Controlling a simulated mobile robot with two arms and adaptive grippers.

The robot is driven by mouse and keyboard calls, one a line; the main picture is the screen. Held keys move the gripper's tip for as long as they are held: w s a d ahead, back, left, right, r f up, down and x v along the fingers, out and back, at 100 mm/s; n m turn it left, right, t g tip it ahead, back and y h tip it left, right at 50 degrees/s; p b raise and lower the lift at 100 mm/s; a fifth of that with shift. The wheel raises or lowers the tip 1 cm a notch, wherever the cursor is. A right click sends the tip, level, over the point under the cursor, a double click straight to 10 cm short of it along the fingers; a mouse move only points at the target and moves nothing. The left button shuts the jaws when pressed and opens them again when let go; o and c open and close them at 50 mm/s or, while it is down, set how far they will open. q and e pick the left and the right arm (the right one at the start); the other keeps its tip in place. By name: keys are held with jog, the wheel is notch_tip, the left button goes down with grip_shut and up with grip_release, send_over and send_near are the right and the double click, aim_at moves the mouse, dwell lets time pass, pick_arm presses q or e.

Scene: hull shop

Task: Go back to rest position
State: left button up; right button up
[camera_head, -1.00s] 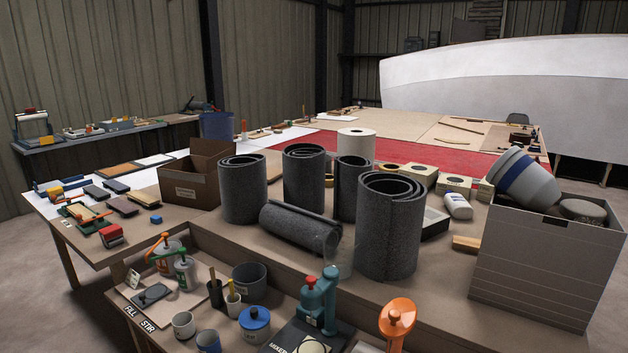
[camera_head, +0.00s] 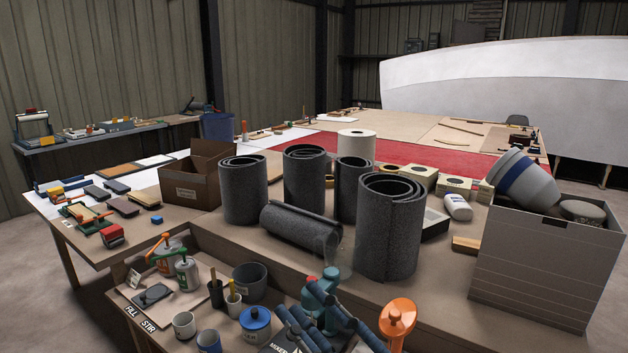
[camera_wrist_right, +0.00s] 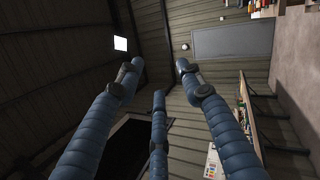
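My right gripper (camera_head: 304,297) shows at the bottom of the head view, in front of the teal mixer press (camera_head: 329,313) and partly covering it. Its dark blue jointed fingers point up and left. In the right wrist view the three fingers of this gripper (camera_wrist_right: 160,73) are spread apart with nothing between them. My left gripper is in neither view.
The lower bench holds an orange pump (camera_head: 397,317), a blue-lidded pot (camera_head: 254,322) and several cups. Dark grey rolls (camera_head: 390,230) stand on the bench behind, beside a grey crate (camera_head: 530,270) and a cardboard box (camera_head: 190,180).

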jog(key=w+d+f+m+t+h, duration=0.1)
jog(key=w+d+f+m+h, duration=0.2)
jog(key=d+f+m+h, duration=0.5)
jog(key=w+d+f+m+t+h, duration=0.1)
jog(key=w+d+f+m+h, duration=0.25)
jog(key=d+m+h, duration=0.5)
jog(key=s+d+f+m+g, duration=0.3)
jog(key=s+f+m, duration=0.1)
jog(key=f, duration=0.4)
jog(key=s+d+f+m+g, duration=0.2)
jog(key=s+f+m+g, duration=0.15)
jog(key=f, duration=0.45)
jog(key=s+f+m+g, duration=0.4)
jog(key=s+f+g, duration=0.6)
jog(key=s, duration=0.8)
notch_tip(320, 180, down, 29)
jog(key=s+t, duration=0.1)
jog(key=s, duration=0.1)
jog(key=s+d+f+g, duration=0.1)
jog(key=s+d+f, duration=0.2)
jog(key=s+f, duration=1.2)
jog(key=shift+s, duration=0.8)
